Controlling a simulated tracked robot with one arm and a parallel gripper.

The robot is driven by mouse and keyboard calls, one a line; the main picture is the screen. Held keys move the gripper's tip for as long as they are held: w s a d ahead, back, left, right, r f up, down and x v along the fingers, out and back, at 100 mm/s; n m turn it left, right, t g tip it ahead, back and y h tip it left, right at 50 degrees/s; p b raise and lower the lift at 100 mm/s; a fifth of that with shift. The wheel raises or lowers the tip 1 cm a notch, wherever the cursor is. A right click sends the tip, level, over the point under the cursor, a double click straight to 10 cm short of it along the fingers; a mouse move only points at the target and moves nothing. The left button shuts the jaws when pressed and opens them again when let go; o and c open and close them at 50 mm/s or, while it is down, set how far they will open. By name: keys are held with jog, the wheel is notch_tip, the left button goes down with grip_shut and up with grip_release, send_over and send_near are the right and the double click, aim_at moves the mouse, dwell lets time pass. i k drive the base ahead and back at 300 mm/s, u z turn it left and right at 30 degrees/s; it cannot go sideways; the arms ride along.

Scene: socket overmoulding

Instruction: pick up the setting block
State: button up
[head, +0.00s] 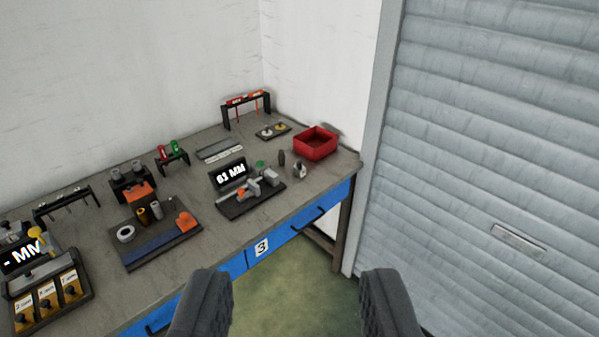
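My gripper (296,276) is open and empty, its two dark fingers wide apart at the bottom of the view. It is in front of the workbench (225,222), apart from everything on it. No part is plainly marked as the setting block, and I cannot tell which it is. A small grey metal block (299,170) stands near the bench's right front edge. A measuring fixture (252,196) with grey parts and a display reading about "61 MM" lies to its left.
A red bin (315,143) stands at the back right corner. A black rack (246,106) with red-handled tools is behind. A dark tray (157,232) with rollers and an orange part lies left. A shutter door (490,150) is at right; green floor (300,290) is clear.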

aim_at(298, 170)
jog(key=z, duration=0.35)
jog(key=i, duration=2)
jog(key=u, duration=0.6)
